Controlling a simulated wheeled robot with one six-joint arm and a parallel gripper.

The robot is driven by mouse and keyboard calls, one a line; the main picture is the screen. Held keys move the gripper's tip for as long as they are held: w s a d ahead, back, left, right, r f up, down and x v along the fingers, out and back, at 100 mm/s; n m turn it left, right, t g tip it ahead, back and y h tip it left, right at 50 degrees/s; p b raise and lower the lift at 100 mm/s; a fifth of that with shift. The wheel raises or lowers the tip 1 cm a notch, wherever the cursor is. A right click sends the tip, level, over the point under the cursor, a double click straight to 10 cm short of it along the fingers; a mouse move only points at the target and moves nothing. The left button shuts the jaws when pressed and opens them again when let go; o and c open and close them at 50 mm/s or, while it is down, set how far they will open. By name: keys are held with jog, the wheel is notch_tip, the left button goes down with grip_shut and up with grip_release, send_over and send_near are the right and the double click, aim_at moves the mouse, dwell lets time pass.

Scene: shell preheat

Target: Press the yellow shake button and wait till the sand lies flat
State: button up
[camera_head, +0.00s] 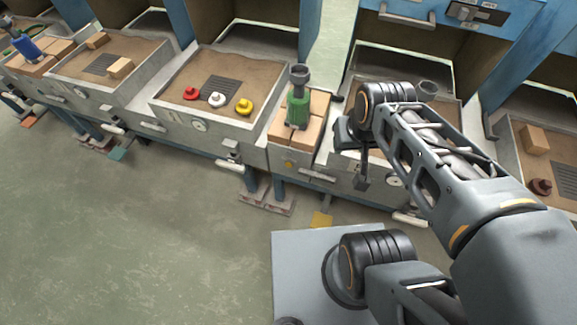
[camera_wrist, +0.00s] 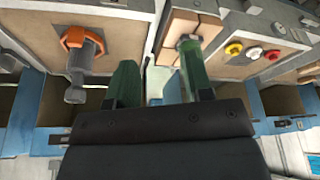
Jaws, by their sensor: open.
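In the head view, a yellow knob-like button (camera_head: 244,106) stands at the right of a row with a red one (camera_head: 190,93) and a white one (camera_head: 216,99), at the front of a grey tray (camera_head: 170,113). Brown sand (camera_head: 245,68) in that tray looks mostly level; fine relief is too small to tell. The yellow button also shows in the wrist view (camera_wrist: 272,55). My gripper (camera_head: 362,180) is right of that tray, apart from the buttons, before the neighbouring bench. In the wrist view my gripper (camera_wrist: 160,75) is open, with nothing visible between its fingers.
A green tool (camera_head: 298,105) stands upright on wooden blocks (camera_head: 279,130) between the yellow button and my gripper. An orange-and-grey tool (camera_wrist: 82,50) is in the neighbouring sand tray. More benches line both sides. The floor (camera_head: 120,240) at front left is clear.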

grip_shut()
dwell(1.2)
